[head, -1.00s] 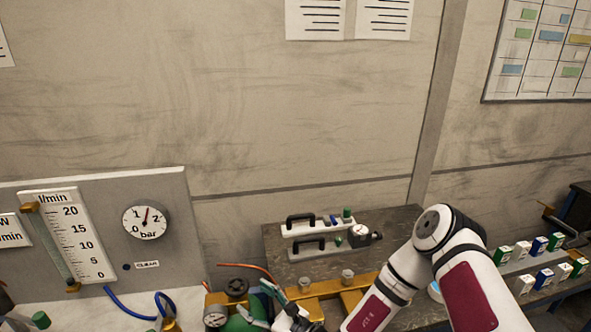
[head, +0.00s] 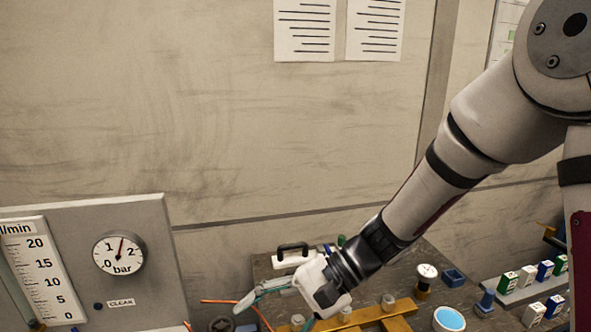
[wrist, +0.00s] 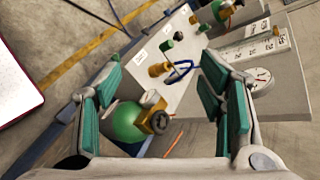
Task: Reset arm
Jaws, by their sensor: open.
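My arm reaches in from the right of the head view, sloping down to the left. My gripper (head: 272,312) hangs above the workbench's left part, with green-padded fingers spread apart. In the wrist view my gripper (wrist: 162,78) is open and nothing is between its fingers. Beyond and below the fingers lie a green sphere (wrist: 128,122) with a brass valve (wrist: 156,122) and a grey panel with gauges. How close the fingers are to these cannot be told. No microscope is recognisable in these frames.
A grey panel (head: 150,222) with a round bar gauge (head: 119,254) and flow scale stands left.

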